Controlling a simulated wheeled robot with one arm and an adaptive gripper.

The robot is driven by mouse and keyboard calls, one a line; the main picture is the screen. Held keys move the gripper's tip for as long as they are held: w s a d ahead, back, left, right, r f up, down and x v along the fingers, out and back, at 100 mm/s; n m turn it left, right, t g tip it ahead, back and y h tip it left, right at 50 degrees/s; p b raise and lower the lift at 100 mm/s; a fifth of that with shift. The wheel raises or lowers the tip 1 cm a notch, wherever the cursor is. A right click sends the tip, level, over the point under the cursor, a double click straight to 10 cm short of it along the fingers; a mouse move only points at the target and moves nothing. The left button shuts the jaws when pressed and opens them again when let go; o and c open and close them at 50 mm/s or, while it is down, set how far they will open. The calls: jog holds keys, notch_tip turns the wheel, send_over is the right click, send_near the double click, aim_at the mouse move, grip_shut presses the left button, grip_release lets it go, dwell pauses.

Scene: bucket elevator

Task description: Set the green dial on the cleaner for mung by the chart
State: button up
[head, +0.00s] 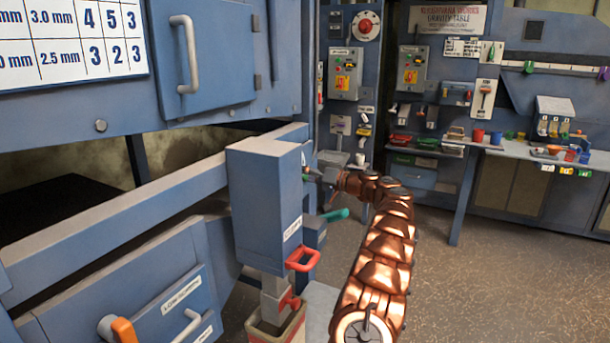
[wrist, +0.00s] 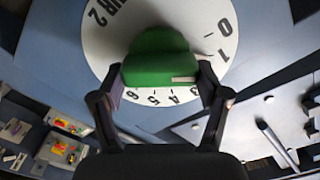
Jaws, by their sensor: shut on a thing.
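The green dial knob (wrist: 158,52) fills the upper middle of the wrist view, on a round white scale (wrist: 105,45) with black numerals. A pale mark on the knob's lower right edge lies near the 3 and 4; I cannot tell exactly which numeral it meets. My gripper (wrist: 160,88) has a finger on each side of the knob and is shut on it. In the head view my gripper (head: 318,174) is at the side of a blue box. The chart (head: 75,42) is at upper left, partly cut off; its rows end in 4 5 3 and 3 2 3, headings out of view.
The blue box (head: 265,195) with a red handle (head: 302,258) stands left of my arm. A teal handle (head: 335,214) sticks out beneath my gripper. A bench (head: 500,152) with cups and trays is at the back right. The floor at right is clear.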

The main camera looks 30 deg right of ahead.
jog(key=shift+m, duration=0.3)
jog(key=m+p, duration=0.2)
jog(key=m, duration=0.2)
jog(key=m+p, duration=0.2)
jog(key=m, duration=0.3)
jog(key=shift+w+f, duration=0.1)
jog(key=shift+p, duration=0.3)
dwell(0.5)
jog(key=o, duration=1.1)
jog(key=shift+d, duration=0.1)
jog(key=shift+o, duration=0.2)
jog(key=shift+f, duration=0.1)
jog(key=v, duration=1.2)
